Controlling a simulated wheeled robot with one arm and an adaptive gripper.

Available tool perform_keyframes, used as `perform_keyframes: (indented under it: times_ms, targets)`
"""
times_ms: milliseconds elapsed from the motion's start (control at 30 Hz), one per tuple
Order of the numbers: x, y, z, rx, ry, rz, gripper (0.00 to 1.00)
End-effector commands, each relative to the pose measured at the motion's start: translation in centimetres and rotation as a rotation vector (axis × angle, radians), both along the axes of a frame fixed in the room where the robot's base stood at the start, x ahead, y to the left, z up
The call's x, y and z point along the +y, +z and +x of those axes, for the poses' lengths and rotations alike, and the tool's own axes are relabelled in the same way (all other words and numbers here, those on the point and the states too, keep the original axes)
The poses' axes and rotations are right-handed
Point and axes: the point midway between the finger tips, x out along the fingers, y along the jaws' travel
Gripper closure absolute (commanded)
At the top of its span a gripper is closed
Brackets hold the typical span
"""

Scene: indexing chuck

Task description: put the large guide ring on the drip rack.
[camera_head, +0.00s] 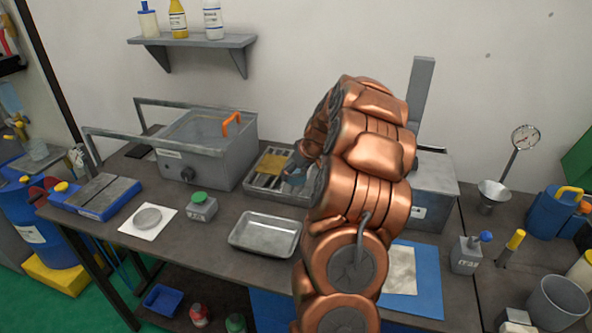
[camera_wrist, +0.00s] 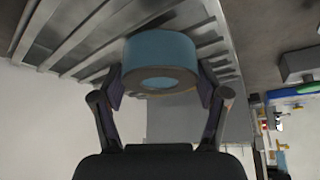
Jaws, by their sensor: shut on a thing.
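The large guide ring (camera_wrist: 160,62) is a thick blue-grey ring with a round hole, seen in the wrist view between the two fingers. My gripper (camera_wrist: 160,88) is shut on it, one finger on each side. The drip rack (camera_head: 262,172) is a metal tray with parallel slats behind the middle of the bench. Its slats (camera_wrist: 75,40) fill the upper left of the wrist view, behind the ring. In the head view the ring (camera_head: 295,175) is partly hidden by my gripper and arm, at the rack's right part. I cannot tell whether the ring touches the slats.
An empty metal tray (camera_head: 265,234) and a green-capped container (camera_head: 201,207) stand in front.

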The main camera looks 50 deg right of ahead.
Motion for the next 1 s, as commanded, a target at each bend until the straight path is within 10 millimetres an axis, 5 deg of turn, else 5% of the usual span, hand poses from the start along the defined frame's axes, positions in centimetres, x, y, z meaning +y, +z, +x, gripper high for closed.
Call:
perform_keyframes:
  times_ms: [467, 500, 733, 1000]
  targets:
    - [-0.12, -0.68, 0.07, -0.005, -0.002, -0.005, 0.96]
    - [-0.10, -0.74, 0.05, -0.004, -0.001, -0.004, 0.25]
    - [-0.07, -0.69, 0.03, -0.003, -0.001, -0.003, 0.01]
    - [-0.06, -0.71, 0.02, -0.002, -0.001, -0.003, 0.01]
